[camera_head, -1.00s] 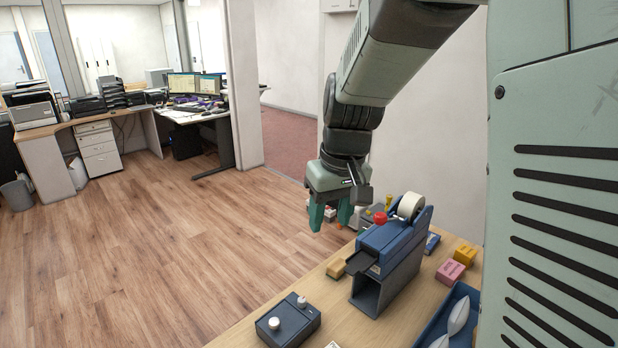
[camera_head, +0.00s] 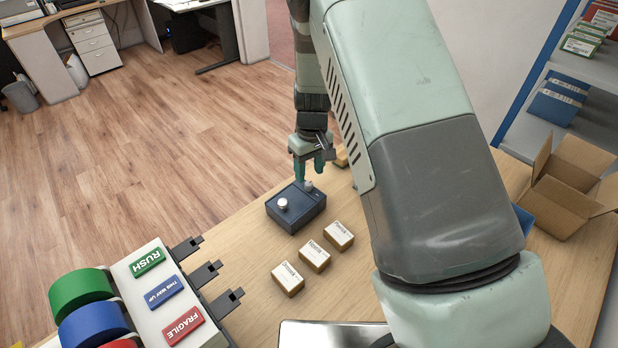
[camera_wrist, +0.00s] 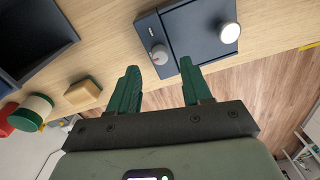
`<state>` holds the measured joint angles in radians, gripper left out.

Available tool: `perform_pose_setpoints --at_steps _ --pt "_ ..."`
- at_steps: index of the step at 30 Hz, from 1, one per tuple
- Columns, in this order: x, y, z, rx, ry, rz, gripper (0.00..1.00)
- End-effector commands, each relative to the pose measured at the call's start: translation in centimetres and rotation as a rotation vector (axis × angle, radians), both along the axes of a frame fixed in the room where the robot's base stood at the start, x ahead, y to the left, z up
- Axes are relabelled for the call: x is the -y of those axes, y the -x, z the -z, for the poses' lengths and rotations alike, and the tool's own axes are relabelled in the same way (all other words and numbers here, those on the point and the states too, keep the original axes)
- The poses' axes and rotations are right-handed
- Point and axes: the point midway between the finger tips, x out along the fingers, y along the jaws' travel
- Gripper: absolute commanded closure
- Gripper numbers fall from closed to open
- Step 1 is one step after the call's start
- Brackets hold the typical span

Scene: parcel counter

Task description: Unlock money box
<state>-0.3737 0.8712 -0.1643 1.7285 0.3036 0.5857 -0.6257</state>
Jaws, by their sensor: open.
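The money box is a dark blue box (camera_head: 295,211) on the wooden counter, near its far left edge. A white round knob (camera_head: 282,204) stands on its lid, and a smaller grey lock knob (camera_head: 308,186) sits by its far right corner. In the wrist view the box (camera_wrist: 195,32) fills the top middle, with the white knob (camera_wrist: 230,32) at right and the lock knob (camera_wrist: 159,54) at left. My gripper (camera_head: 311,168) is open and empty, close above the lock knob. In the wrist view the lock knob lies between and just ahead of the two green fingertips (camera_wrist: 159,68).
Three small labelled boxes (camera_head: 314,257) lie in front of the money box. Tape rolls (camera_head: 93,324) and a label holder stand at left. An open cardboard box (camera_head: 567,187) is at right. A beige block (camera_wrist: 83,92) lies beside my gripper in the wrist view.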

Motion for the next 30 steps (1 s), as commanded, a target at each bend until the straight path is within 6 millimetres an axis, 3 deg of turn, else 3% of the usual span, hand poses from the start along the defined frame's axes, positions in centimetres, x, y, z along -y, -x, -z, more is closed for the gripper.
perform_pose_setpoints --at_steps 7,18,28,30 --pt "-0.1 0.1 3.3 -0.002 0.000 0.000 0.51" --pt "-0.1 0.1 3.8 0.000 0.000 -0.001 0.51" --pt "-0.1 0.1 3.8 0.000 0.000 -0.001 1.00" --pt "-0.1 0.1 3.8 0.000 0.000 -0.001 1.00"
